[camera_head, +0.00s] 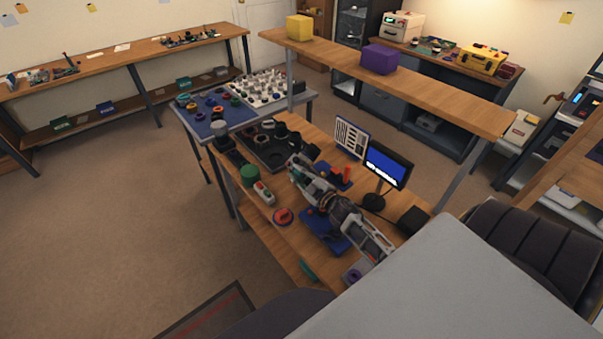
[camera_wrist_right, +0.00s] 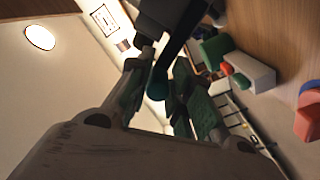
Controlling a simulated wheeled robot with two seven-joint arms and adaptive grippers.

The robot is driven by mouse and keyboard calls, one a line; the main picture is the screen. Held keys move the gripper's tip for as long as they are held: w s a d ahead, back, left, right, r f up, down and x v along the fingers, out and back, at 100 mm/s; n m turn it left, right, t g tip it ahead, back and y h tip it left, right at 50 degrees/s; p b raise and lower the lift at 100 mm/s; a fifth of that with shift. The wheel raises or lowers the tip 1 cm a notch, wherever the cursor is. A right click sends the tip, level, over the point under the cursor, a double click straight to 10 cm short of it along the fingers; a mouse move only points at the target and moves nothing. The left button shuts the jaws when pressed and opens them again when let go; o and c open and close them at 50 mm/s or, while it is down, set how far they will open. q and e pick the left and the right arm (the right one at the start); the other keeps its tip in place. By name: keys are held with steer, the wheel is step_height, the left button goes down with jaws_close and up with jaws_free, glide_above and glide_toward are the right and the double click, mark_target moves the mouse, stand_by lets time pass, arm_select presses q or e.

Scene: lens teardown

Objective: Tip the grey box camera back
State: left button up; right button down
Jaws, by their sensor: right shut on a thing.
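My right gripper (camera_head: 297,162) is over the workbench (camera_head: 262,226), its arm coming in from the lower right. A dark grey boxy thing (camera_head: 312,151), which I take for the grey box camera, is right beside its fingertips, partly hidden by them. In the right wrist view the fingers of my right gripper (camera_wrist_right: 160,88) are closed on a narrow dark part between them. A dark block (camera_wrist_right: 172,14), seemingly the same camera, is just beyond the tips; its exact tilt is hard to tell. My left gripper is out of view.
A black tray (camera_head: 262,160) with dark round parts lies left of the gripper. A green cylinder (camera_head: 249,173), a white box (camera_head: 264,193) and a red knob (camera_head: 283,215) line the front edge. A monitor (camera_head: 387,166) stands right, below a raised shelf (camera_head: 400,85).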

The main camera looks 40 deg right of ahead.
steer(key=shift+r, duration=0.1)
stand_by(0.4)
steer(key=c, duration=1.4)
jaws_free()
steer(key=shift+c, duration=0.2)
steer(key=shift+o, duration=0.6)
steer(key=shift+a, duration=0.1)
steer(key=shift+s+f, duration=0.1)
steer(key=shift+f, duration=0.1)
steer(key=shift+s, duration=0.3)
steer(key=s+d, duration=0.1)
steer(key=s, duration=1)
steer(key=shift+d+r, duration=0.1)
